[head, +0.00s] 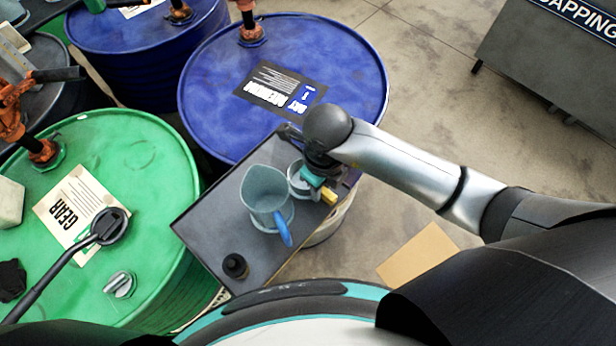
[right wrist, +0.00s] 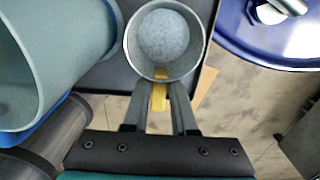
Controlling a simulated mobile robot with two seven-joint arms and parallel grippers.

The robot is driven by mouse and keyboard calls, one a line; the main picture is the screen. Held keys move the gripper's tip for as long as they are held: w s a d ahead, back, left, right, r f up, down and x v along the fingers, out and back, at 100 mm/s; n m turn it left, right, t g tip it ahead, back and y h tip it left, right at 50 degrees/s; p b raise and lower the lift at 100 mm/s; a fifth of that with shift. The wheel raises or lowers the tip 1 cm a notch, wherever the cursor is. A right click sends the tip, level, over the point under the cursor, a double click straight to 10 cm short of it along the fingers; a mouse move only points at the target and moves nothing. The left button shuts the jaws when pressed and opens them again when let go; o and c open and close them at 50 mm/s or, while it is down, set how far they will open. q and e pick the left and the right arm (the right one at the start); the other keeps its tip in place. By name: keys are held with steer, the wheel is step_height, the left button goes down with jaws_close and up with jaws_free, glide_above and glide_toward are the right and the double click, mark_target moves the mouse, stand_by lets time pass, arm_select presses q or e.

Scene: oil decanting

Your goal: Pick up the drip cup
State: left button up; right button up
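The drip cup (head: 297,184) is a small grey round cup on the dark tray-like stand, at its right side beside the blue-handled jug. In the right wrist view the cup (right wrist: 135,42) shows from above, with a round grey surface inside. A narrow yellow tab (right wrist: 159,97) runs from its rim toward my palm. My right gripper (head: 308,172) is at the cup; in the wrist view its fingers (right wrist: 160,92) sit close on both sides of the tab and look shut on it. Whether the cup is off the surface cannot be told. My left gripper is out of view.
The translucent jug (head: 265,188) stands very close on the cup's left. A small black cap or bottle (head: 235,266) is on the stand (head: 208,222). A blue drum (head: 340,75) is behind, a green drum (head: 150,225) left. Open floor (head: 420,70) lies right.

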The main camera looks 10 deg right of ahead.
jaws_close()
stand_by(0.9)
